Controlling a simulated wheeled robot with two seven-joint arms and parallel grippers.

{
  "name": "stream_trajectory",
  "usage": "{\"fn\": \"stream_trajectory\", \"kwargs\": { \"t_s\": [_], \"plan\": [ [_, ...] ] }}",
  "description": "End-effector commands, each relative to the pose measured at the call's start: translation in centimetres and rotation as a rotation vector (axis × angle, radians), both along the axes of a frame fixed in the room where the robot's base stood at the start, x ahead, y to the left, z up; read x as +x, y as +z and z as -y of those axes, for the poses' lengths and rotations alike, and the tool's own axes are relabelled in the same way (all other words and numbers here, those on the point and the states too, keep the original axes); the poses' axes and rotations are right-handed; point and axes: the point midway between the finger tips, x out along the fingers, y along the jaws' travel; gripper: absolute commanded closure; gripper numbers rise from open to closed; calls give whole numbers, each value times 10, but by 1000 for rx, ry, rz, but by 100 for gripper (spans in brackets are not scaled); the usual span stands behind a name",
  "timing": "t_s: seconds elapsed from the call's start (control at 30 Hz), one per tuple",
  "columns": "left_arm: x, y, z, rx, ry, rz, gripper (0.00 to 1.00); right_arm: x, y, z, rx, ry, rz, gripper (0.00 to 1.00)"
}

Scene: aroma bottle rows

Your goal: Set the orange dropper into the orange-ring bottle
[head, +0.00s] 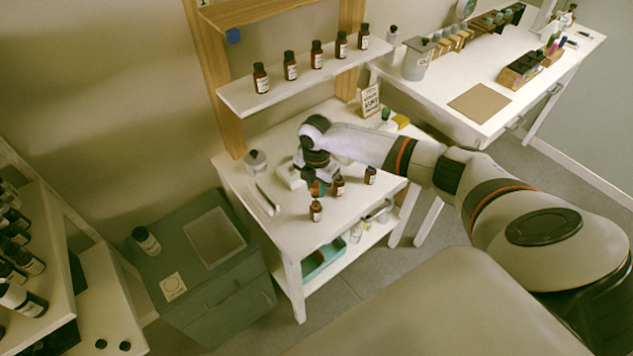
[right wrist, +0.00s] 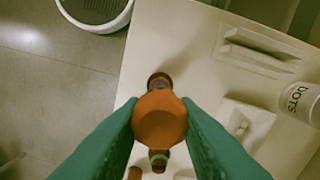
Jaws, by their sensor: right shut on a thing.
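My right gripper (head: 318,187) is low over the middle table. In the right wrist view its green fingers (right wrist: 160,118) are shut on the orange dropper (right wrist: 161,120), seen from above by its round orange bulb. The dropper's lower part is hidden. Small brown bottles stand close to the gripper: one in front (head: 316,211), one just right of it (head: 338,187) and one farther right (head: 370,176). In the right wrist view one bottle (right wrist: 158,79) shows partly beyond the bulb. I cannot tell which bottle has the orange ring. My left gripper is not in view.
A jar (head: 256,162) and a slim white tray (head: 267,198) are on the table's left part. A shelf (head: 300,84) with several brown bottles stands above the back. A sign (head: 371,100) and a yellow object (head: 401,121) are at the back right.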

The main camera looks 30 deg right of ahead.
Motion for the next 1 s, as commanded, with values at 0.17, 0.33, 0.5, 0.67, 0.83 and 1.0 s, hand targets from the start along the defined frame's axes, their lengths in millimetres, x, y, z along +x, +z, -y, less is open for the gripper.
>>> {"fn": "stream_trajectory", "kwargs": {
  "t_s": [0.17, 0.33, 0.5, 0.67, 0.83, 1.0],
  "plan": [
    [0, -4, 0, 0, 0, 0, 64, 0, -7, 0, 0, 0, 0, 78],
    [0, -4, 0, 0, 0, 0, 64, 0, -7, 0, 0, 0, 0, 78],
    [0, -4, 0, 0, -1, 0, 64, 0, -7, 0, 0, 0, 0, 78],
    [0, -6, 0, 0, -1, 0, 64, 0, -10, 0, 1, 0, -1, 78],
    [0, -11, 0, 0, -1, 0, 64, 0, -16, 0, 1, 1, -1, 78],
    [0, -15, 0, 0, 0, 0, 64, 0, -22, -1, 1, 1, -1, 78]
  ]
}}
